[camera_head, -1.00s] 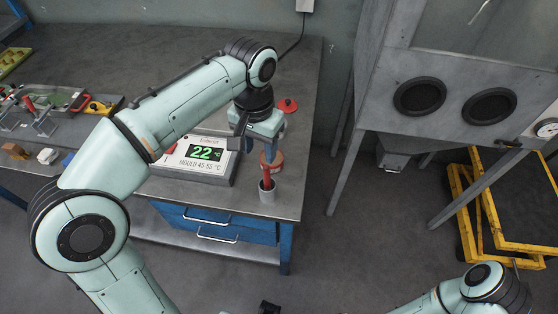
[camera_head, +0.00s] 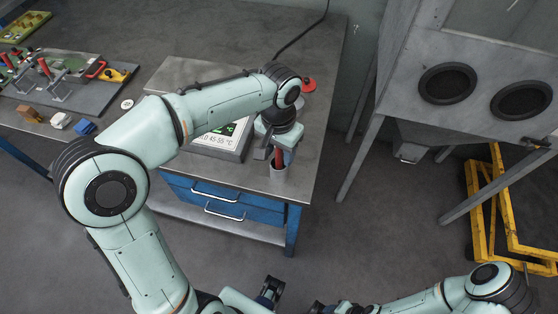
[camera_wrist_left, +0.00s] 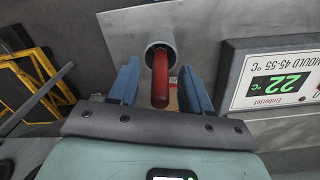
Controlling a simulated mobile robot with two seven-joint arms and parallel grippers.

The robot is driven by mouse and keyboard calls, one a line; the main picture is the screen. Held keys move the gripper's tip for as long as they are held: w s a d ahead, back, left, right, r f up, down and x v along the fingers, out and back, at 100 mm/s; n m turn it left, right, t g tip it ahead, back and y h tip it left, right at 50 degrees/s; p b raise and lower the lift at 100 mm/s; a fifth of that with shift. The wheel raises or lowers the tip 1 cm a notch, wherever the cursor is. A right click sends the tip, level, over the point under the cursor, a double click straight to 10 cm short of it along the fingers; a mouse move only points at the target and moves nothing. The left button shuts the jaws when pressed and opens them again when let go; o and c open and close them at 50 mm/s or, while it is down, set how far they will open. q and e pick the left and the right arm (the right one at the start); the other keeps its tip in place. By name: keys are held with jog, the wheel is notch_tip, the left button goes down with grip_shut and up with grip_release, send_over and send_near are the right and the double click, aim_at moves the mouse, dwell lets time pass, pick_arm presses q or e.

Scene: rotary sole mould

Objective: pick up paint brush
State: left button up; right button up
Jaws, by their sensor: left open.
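The paint brush shows as a red handle (camera_head: 279,158) standing in a small grey cup (camera_head: 278,174) near the front right corner of the bench; its lower end is hidden in the cup. My left gripper (camera_head: 272,152) is open, just above the cup at the handle. In the left wrist view the red handle (camera_wrist_left: 160,80) lies between the two blue-grey fingers (camera_wrist_left: 160,88), with a gap on each side. The cup's rim (camera_wrist_left: 161,47) shows beyond the fingertips. My right arm shows at the bottom right, but I cannot make out its gripper.
A temperature display (camera_head: 228,146) reading 22 °C (camera_wrist_left: 281,88) stands beside the cup. A red round object (camera_head: 309,85) lies farther back on the bench (camera_head: 312,128). A grey cabinet (camera_head: 420,125) with two round ports and a yellow frame (camera_head: 487,215) stand to the right.

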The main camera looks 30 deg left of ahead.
pick_arm(q)
notch_tip(320, 180, down, 2)
pick_arm(e)
jog(key=shift+f, duration=0.15)
pick_arm(q)
jog(key=shift+c, duration=0.3)
grip_shut()
jog(key=shift+r, duration=0.15)
notch_tip(320, 180, up, 20)
jog(key=p, duration=0.4)
pick_arm(e)
notch_tip(320, 180, up, 5)
jog(key=w, duration=0.2)
jog(key=shift+w+r, duration=0.2)
jog(key=shift+w, duration=0.2)
